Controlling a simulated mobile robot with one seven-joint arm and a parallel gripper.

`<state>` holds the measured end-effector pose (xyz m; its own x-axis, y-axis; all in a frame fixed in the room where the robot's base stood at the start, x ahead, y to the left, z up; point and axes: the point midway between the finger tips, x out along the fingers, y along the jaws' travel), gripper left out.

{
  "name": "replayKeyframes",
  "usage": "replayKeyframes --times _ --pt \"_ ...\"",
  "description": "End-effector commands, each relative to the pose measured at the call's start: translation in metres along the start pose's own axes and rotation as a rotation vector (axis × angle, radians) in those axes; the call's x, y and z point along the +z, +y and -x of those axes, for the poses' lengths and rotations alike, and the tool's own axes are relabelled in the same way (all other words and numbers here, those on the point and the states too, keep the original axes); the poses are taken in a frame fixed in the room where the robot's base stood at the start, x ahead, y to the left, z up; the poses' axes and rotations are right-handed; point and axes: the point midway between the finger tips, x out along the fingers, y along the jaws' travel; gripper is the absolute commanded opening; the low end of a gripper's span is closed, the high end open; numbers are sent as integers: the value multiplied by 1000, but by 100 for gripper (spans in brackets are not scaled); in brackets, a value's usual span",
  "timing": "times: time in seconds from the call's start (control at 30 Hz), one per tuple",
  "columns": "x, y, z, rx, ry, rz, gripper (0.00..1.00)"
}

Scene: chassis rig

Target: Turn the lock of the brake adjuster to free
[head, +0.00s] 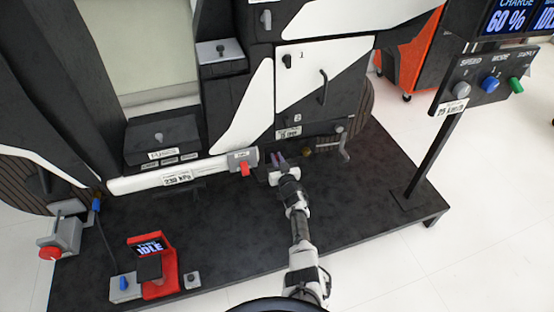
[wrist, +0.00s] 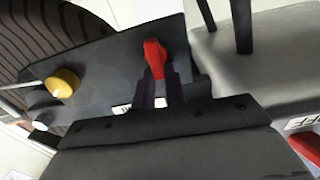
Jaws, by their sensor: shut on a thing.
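In the wrist view a small red lever (wrist: 155,56) stands on a dark plate (wrist: 112,68), which I take to be the brake adjuster with its lock. My gripper (wrist: 158,82) has its two dark fingers on either side of the lever's lower part and is shut on it. A round yellow knob (wrist: 62,83) is on the same plate to the left. In the head view my gripper (head: 279,159) reaches the low front of the black and white chassis, and the yellow knob (head: 307,152) shows just right of it. The red lever is not clear there, and any lock marking is hidden.
A white bar with a red handle (head: 245,169) lies close left of my gripper in the head view. A grey bracket (head: 344,148) stands to the right.

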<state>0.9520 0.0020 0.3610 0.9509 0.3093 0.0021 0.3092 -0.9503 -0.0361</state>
Motion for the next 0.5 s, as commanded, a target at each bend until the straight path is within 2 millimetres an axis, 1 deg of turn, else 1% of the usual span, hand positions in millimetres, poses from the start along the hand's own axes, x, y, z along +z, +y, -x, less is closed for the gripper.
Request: replayKeyframes --times 0.27,0.5 --pt "2 3 1 2 -6 -165 0" --pt "4 7 1 3 -7 -386 0"
